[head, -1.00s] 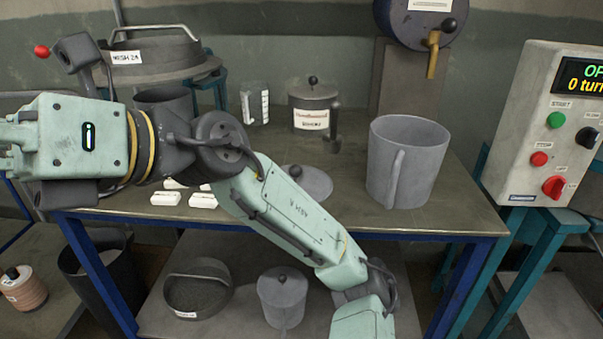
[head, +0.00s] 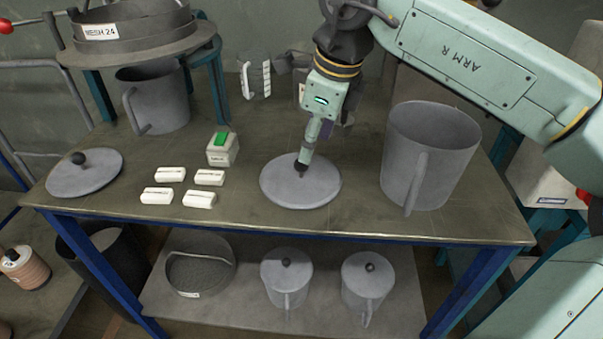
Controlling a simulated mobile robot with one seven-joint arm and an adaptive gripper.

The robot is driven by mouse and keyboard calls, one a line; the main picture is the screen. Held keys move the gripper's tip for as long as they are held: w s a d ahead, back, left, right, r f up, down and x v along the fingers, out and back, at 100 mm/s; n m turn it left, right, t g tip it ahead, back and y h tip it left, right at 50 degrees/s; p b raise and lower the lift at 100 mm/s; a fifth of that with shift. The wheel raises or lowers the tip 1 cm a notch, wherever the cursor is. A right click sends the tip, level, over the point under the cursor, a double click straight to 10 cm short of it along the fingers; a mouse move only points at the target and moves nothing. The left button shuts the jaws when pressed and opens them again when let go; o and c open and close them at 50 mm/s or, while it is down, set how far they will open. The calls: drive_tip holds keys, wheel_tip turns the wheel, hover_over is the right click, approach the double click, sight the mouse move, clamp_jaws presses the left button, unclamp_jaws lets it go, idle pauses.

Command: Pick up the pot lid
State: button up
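A round grey lid (head: 300,190) lies flat on the table in the middle, left of an open grey pot (head: 430,160) with a handle. My gripper (head: 302,164) points down at the centre of this lid, where its knob is hidden or merges with the dark fingertips. I cannot tell whether the fingers are open or closed on the knob. A second grey lid (head: 84,174) with a dark ball knob lies at the table's left end. Another grey pot (head: 155,102) with a handle stands behind it, below the sieve.
Several white blocks (head: 156,196) and a green-topped box (head: 222,149) sit left of the middle lid. A sieve labelled MESH 24 (head: 130,36) is on a stand at back left. A clear measuring jug (head: 254,75) stands behind. Two lidded pots (head: 287,278) are on the lower shelf.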

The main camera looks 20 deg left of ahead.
sight(301, 170)
drive_tip(key=shift+a+p+x, duration=0.2)
drive_tip(key=shift+p+x, duration=0.15)
drive_tip(key=shift+x, duration=1.3)
drive_tip(key=shift+a+p+x, duration=0.2)
drive_tip(key=shift+p+x, duration=0.15)
drive_tip(key=shift+x, duration=1.35)
drive_tip(key=shift+r, duration=0.1)
clamp_jaws()
